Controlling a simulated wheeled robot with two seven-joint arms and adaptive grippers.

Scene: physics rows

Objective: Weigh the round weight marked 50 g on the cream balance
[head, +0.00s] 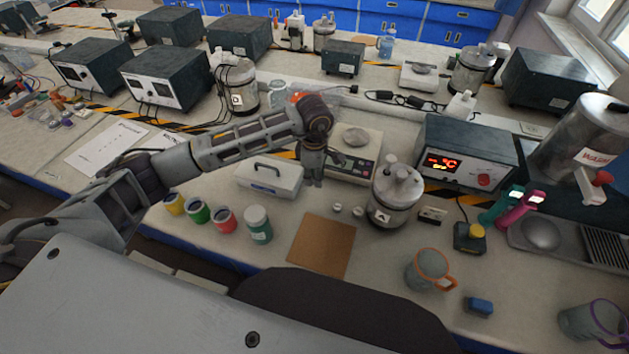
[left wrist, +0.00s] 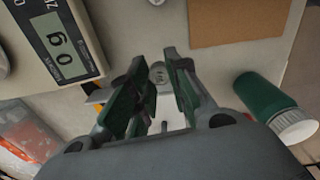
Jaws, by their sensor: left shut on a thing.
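The cream balance (head: 368,180) stands at mid-table with a round metal pan (head: 356,137) on top. Its display (left wrist: 62,45) shows 0 g in the left wrist view. My left gripper (head: 313,180) points down just left of the balance. In the left wrist view its fingers are closed on a small round silver weight (left wrist: 158,76) near their tips; its marking is too small to read. Two other small round weights, a left one (head: 337,208) and a right one (head: 357,211), lie on the table in front of the balance. My right gripper is not in view.
A white handled box (head: 268,178) is left of my gripper. A brown mat (head: 321,247) lies in front. A green jar (head: 258,226) and several coloured pots stand to the left. A metal vessel (head: 393,200) stands close to the balance's right front.

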